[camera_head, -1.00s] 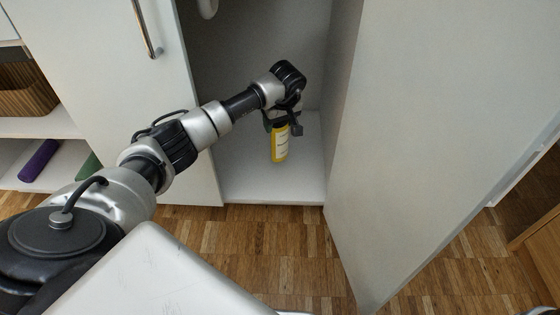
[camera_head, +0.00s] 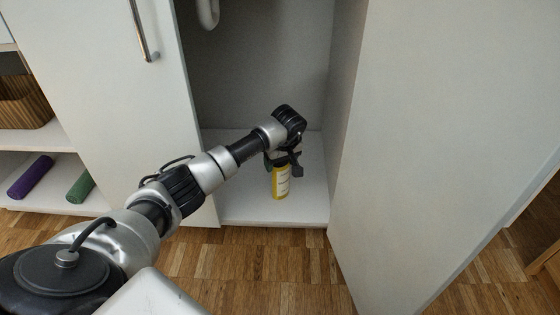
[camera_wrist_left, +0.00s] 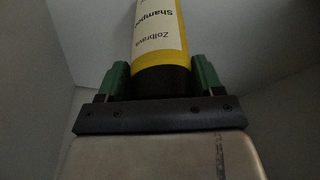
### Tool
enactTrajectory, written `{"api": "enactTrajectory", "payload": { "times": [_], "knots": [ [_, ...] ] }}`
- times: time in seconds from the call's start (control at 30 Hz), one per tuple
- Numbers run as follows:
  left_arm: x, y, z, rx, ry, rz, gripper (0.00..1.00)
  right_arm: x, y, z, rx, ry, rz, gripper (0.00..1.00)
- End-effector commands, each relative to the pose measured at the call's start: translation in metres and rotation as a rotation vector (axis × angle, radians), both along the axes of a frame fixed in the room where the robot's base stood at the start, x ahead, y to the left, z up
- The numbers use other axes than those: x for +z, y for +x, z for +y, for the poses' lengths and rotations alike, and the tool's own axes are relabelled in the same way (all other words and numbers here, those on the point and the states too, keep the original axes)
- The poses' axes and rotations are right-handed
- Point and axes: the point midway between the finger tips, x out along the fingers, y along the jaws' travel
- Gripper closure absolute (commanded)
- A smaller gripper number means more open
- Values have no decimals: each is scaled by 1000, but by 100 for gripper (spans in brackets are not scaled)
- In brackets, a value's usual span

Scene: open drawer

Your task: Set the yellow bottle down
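The yellow bottle (camera_head: 281,183) is upright inside the open cabinet, over its white floor panel (camera_head: 245,207). My left gripper (camera_head: 283,162) is at the bottle's top and shut on its dark cap. In the left wrist view the green fingers (camera_wrist_left: 162,82) lie on both sides of the black cap. The yellow body with a white label (camera_wrist_left: 158,28) extends beyond them. I cannot tell whether the bottle's base touches the cabinet floor. My right gripper is not in view.
The open cabinet door (camera_head: 440,150) stands on the right and a closed door (camera_head: 105,90) with a metal handle is on the left. A white pipe (camera_head: 208,12) hangs at the top inside. Purple (camera_head: 31,177) and green (camera_head: 80,187) rolls lie on the left shelf.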

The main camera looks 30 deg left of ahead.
Motion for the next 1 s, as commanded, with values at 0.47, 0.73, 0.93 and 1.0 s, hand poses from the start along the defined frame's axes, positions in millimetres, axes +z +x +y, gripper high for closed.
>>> {"api": "enactTrajectory", "payload": {
  "times": [0.47,0.73,0.93,1.0],
  "knots": [
    [7,0,0,1,-1,-1,14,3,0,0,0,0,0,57],
    [59,-6,-11,-1,1,-2,14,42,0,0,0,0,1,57],
    [97,-12,-20,-1,2,-1,14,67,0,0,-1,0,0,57],
    [106,-14,-23,0,0,-1,14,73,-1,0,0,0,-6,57]
  ]
}}
